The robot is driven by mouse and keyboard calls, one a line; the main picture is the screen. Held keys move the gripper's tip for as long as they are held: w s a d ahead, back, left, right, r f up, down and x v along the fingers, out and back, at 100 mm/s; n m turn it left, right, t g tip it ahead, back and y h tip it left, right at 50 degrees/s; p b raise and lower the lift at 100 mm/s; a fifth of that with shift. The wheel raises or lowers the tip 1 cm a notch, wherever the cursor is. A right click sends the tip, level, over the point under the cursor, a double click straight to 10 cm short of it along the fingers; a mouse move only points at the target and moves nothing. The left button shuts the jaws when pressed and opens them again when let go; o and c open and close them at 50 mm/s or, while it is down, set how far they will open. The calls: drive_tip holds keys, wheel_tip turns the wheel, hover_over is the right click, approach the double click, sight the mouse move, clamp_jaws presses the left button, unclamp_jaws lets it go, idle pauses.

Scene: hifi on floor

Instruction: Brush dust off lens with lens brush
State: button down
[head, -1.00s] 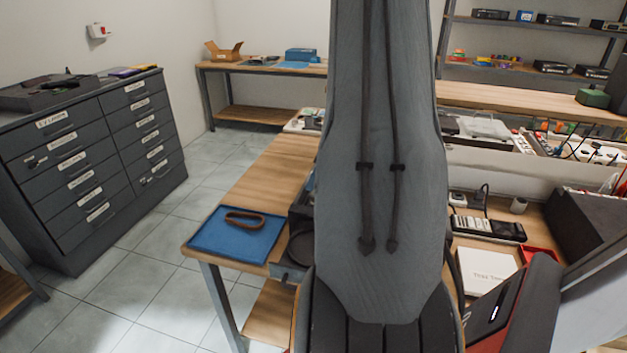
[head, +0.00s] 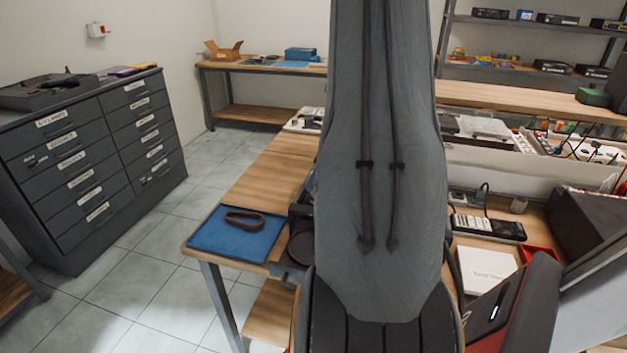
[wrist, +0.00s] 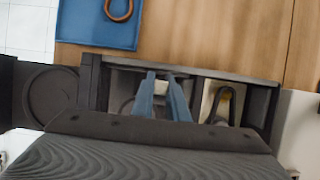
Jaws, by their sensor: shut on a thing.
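In the wrist view my gripper (wrist: 161,77) shows as two narrow blue-grey fingers, set close together. A small pale thing (wrist: 162,87) shows between them, and the gripper is shut on it. I cannot tell for sure whether it is the lens brush. The fingers point toward the wooden worktop, with dark framework around them. I cannot make out a lens or dust in either view. In the head view my arm covers the middle of the picture and hides my gripper and part of the worktop.
A blue mat (head: 212,240) with a brown ring-shaped strap (head: 245,219) lies at the worktop's left corner. A white box (head: 487,268) and a dark power strip (head: 488,227) are right of my arm. A dark drawer cabinet (head: 85,160) stands left, with open floor between.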

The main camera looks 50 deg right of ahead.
drive_tip(key=shift+s+a, duration=0.4)
drive_tip(key=shift+a, duration=0.45)
drive_tip(key=shift+d+r+p, duration=0.1)
drive_tip(key=shift+r+p, duration=0.15)
drive_tip(key=shift+p, duration=0.65)
idle(0.8)
drive_tip(key=shift+f, duration=0.3)
idle(1.1)
drive_tip(key=shift+w+d, duration=0.45)
drive_tip(key=shift+d, duration=0.35)
idle(0.4)
drive_tip(key=shift+r+p, duration=0.25)
drive_tip(key=shift+p, duration=0.3)
drive_tip(key=shift+a, duration=0.1)
idle(0.5)
drive_tip(key=shift+f, duration=0.25)
idle(1.1)
drive_tip(key=shift+s+a, duration=0.15)
